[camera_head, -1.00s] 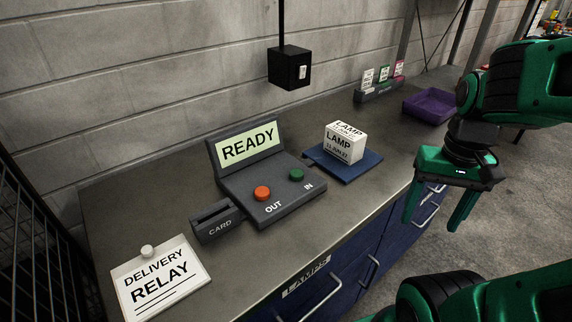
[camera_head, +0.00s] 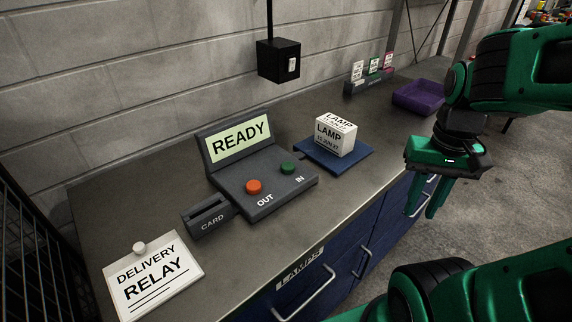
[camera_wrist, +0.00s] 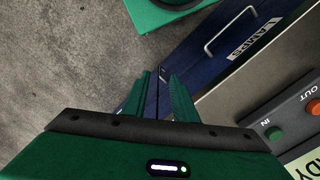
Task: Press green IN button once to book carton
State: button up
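The green IN button (camera_head: 289,168) sits on the right of a dark console, beside the orange-red OUT button (camera_head: 253,187). The console screen (camera_head: 238,139) reads READY. The white LAMP carton (camera_head: 335,135) rests on a blue pad (camera_head: 361,157) right of the console. My gripper (camera_head: 425,213) hangs pointing down in front of the bench, right of the pad and well away from the button. Its fingers are apart with nothing between them. In the wrist view the gripper (camera_wrist: 158,82) shows a narrow gap, and the IN button (camera_wrist: 274,134) lies at right.
A card slot (camera_head: 208,216) and a DELIVERY RELAY sheet (camera_head: 153,277) are left of the console. A black box (camera_head: 278,61) hangs above the bench. A purple tray (camera_head: 418,98) and a card rack (camera_head: 368,83) stand at the back right. Blue drawers (camera_head: 340,262) with handles front the bench.

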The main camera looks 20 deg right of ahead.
grip_shut()
dwell(1.4)
